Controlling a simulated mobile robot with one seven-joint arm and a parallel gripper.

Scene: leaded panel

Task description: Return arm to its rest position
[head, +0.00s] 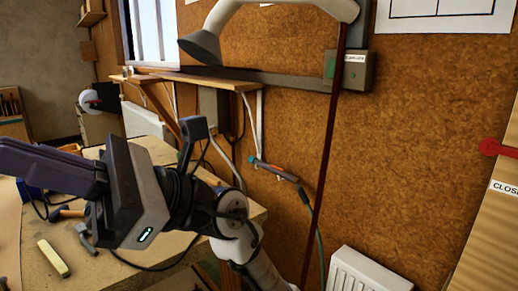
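My gripper (22,163) is at the left of the head view, raised in front of a workbench (185,235). Its dark fingers point left and reach the picture's left edge. They are seen side-on and overlap, so I cannot tell whether they are open or shut. No object shows between them. My arm runs from the gripper down to the lower middle of the picture.
A pale yellow block (53,258) and several tools lie on the bench. A lamp (203,46) and a wooden shelf (200,80) are on the cork wall. A dark red pole (325,160) and white radiator (368,272) stand to the right.

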